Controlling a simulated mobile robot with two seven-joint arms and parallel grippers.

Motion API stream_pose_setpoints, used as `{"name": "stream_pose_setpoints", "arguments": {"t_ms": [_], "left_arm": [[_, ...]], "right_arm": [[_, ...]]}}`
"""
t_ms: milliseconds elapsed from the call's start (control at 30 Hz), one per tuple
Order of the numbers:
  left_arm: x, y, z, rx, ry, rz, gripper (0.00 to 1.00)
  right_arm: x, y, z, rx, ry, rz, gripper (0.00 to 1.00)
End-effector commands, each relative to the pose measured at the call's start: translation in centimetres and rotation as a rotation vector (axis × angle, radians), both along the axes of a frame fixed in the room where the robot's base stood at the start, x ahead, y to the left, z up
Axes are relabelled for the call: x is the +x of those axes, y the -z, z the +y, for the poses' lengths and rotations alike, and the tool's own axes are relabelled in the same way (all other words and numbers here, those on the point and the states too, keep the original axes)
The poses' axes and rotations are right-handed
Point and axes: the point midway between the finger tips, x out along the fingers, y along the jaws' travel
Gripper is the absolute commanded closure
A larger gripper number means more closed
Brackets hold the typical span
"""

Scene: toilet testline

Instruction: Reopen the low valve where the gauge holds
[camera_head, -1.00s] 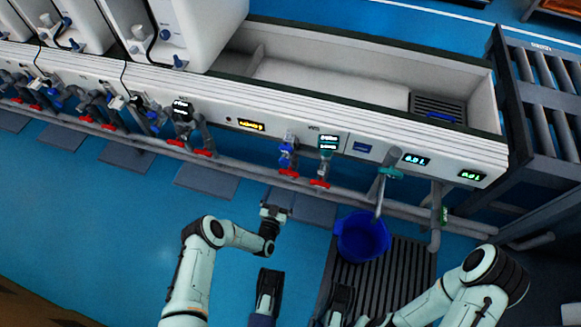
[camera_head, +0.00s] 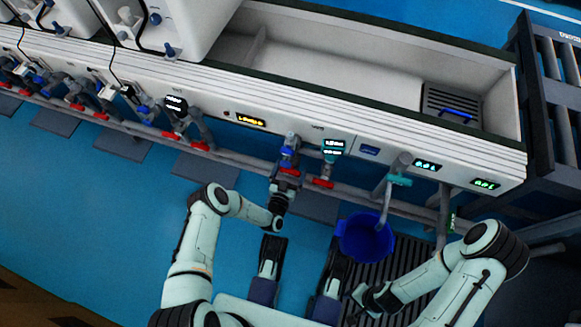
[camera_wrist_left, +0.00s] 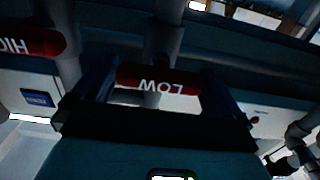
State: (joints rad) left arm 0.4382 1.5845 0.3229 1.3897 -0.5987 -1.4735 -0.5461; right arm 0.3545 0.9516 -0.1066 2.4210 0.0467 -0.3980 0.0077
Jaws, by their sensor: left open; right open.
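The red LOW valve handle (camera_wrist_left: 158,82) lies crosswise between the two fingers of my left gripper (camera_wrist_left: 157,92) in the left wrist view, its lettering upside down. The fingers are open, one on each side of it. In the head view my left gripper (camera_head: 285,182) is up at this red handle (camera_head: 289,171), below a blue fitting. The red handle marked HI (camera_wrist_left: 30,40) is at left in the wrist view and just right of LOW in the head view (camera_head: 322,183). A gauge with two lit readouts (camera_head: 333,147) sits above it; digits are unreadable. My right gripper (camera_head: 360,298) is open and empty, low over the floor.
A blue bucket (camera_head: 365,237) stands on a dark slatted floor grate (camera_head: 405,262) under a drain pipe. A grey pipe runs along the bench front. More red-handled valves (camera_head: 170,135) are at left. A dark rack (camera_head: 555,110) stands at right.

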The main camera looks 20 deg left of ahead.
Motion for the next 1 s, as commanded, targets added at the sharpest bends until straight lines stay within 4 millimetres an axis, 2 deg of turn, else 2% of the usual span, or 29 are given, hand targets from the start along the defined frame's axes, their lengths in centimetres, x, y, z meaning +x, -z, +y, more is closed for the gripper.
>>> {"name": "stream_pose_setpoints", "arguments": {"t_ms": [133,167,200,267,667,1000], "left_arm": [[-0.01,0.01,-0.01,0.000,0.000,0.000,0.00],[-0.01,0.01,-0.01,0.000,0.000,0.000,0.03],[-0.01,0.01,-0.02,0.000,0.000,0.000,0.16],[-0.01,0.01,-0.02,0.000,0.000,0.000,0.36],[0.00,0.02,0.02,-0.055,0.000,0.003,0.36],[0.03,0.06,0.16,-0.299,0.000,0.012,0.36]], "right_arm": [[-0.02,0.00,-0.01,0.000,0.000,0.000,0.41],[-0.02,0.00,0.00,0.000,0.000,0.000,0.41],[-0.02,0.00,0.00,0.000,0.000,0.000,0.41],[-0.02,0.00,0.00,0.000,0.000,0.000,0.41],[0.07,-0.04,0.01,0.000,-0.001,-0.002,0.41],[0.37,-0.13,0.04,-0.001,-0.001,-0.012,0.41]]}}
